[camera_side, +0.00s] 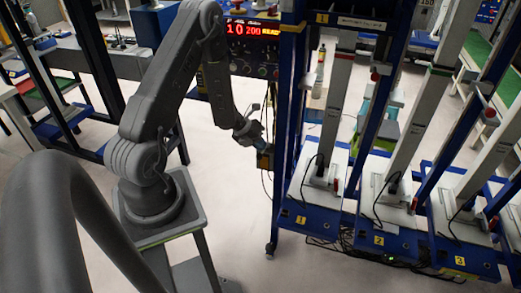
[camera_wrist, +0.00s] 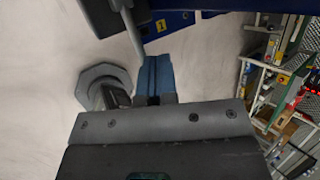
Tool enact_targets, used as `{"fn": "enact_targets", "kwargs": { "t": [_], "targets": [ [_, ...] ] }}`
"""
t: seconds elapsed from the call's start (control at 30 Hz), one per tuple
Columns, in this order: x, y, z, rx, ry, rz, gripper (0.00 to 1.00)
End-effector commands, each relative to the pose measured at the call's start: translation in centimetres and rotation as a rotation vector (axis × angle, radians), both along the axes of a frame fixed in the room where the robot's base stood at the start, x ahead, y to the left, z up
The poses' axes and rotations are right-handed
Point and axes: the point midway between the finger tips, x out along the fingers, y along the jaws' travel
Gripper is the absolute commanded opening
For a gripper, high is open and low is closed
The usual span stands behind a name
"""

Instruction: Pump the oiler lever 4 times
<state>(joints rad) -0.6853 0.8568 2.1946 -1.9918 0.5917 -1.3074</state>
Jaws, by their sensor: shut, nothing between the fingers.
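My gripper (camera_side: 259,141) is beside the left post of the blue rack in the side view, at about mid-height. In the wrist view its blue fingers (camera_wrist: 156,77) are together, with nothing visible between them. A thin grey rod (camera_wrist: 134,36), which looks like the oiler lever, comes down from a dark grey body (camera_wrist: 108,16) at the top. Its lower end is close to the left of the fingertips; I cannot tell whether they touch.
The blue rack (camera_side: 285,150) stands to the right, with white test columns on numbered blue bases. A control box with a red display (camera_side: 252,30) is behind my arm. Thin cables hang near my gripper. The pale floor (camera_side: 235,190) is clear below.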

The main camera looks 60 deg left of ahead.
Motion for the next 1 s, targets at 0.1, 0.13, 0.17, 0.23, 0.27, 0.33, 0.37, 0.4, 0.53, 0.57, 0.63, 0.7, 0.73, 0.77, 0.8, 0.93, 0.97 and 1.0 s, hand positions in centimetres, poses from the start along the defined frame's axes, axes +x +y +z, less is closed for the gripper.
{"fn": "enact_targets", "kwargs": {
  "t": [0.1, 0.13, 0.17, 0.23, 0.27, 0.33, 0.37, 0.4, 0.53, 0.57, 0.63, 0.7, 0.73, 0.77, 0.8, 0.93, 0.97, 1.0],
  "targets": [
    [-0.1, -0.1, -0.2, -0.002, 0.003, -0.001, 0.0],
    [-0.1, -0.1, -0.2, -0.002, 0.003, -0.001, 0.0],
    [-0.1, -0.1, -0.3, -0.002, 0.003, -0.001, 0.0],
    [-0.1, -0.1, -0.4, -0.002, 0.003, 0.0, 0.0],
    [-0.1, -0.2, -0.4, -0.002, 0.003, 0.0, 0.0],
    [-0.2, -0.2, -0.5, -0.002, 0.003, 0.0, 0.0],
    [-0.2, -0.2, -0.5, -0.002, 0.003, 0.0, 0.0],
    [-0.2, -0.2, -0.6, -0.003, 0.004, 0.0, 0.0],
    [-0.2, -0.2, -0.7, -0.002, 0.003, -0.001, 0.0],
    [-0.2, -0.3, -0.8, -0.002, 0.003, -0.001, 0.0],
    [-0.3, -0.3, -0.8, -0.003, 0.004, -0.002, 0.0],
    [-0.3, -0.3, -0.9, -0.003, 0.004, -0.002, 0.0],
    [-0.3, -0.3, -0.9, -0.003, 0.004, -0.002, 0.0],
    [-0.3, -0.3, -1.0, -0.003, 0.004, -0.001, 0.0],
    [-0.3, -0.3, -1.0, -0.003, 0.004, -0.001, 0.0],
    [-0.4, -0.4, -1.2, -0.003, 0.004, -0.001, 0.0],
    [-0.4, -0.4, -1.2, -0.003, 0.004, -0.001, 0.0],
    [-0.4, -0.4, -1.2, -0.003, 0.004, -0.001, 0.0]
  ]
}}
